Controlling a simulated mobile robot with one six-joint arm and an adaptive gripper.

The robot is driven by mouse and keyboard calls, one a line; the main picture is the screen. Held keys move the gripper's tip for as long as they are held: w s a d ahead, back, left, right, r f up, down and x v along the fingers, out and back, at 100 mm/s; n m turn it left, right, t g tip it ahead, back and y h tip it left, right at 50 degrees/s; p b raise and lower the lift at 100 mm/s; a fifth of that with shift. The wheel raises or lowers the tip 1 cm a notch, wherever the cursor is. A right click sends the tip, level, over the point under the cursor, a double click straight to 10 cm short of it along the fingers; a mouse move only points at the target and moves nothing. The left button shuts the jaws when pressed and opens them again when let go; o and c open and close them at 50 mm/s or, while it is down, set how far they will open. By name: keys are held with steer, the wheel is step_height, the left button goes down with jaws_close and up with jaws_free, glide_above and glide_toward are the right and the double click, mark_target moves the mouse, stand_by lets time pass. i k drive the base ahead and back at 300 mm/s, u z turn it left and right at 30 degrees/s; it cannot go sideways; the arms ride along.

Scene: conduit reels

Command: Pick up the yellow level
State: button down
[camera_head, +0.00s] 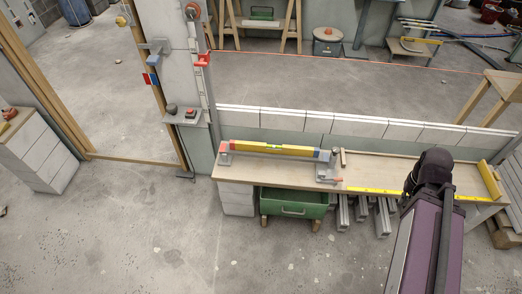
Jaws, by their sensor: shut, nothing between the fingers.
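The yellow level (271,149) is a long bar with a small vial near its middle. It lies lengthwise at the left part of a narrow wooden bench (390,170), apparently resting across small grey supports at both ends. A part of my arm (428,240), purple with a black rounded joint, rises from the lower right and covers part of the bench's right half. It is well to the right of the level and apart from it. I cannot make out my gripper's fingers in this view.
A yellow measuring strip (370,190) runs along the bench's front edge. Another yellow bar (489,180) lies at its right end. A low block wall (370,128) stands behind. A green drawer (293,203) and metal profiles (362,215) are below. The floor at front left is clear.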

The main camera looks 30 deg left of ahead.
mark_target(234, 145)
steer(key=u, duration=1.1)
steer(key=k, duration=0.95)
steer(key=i, duration=0.6)
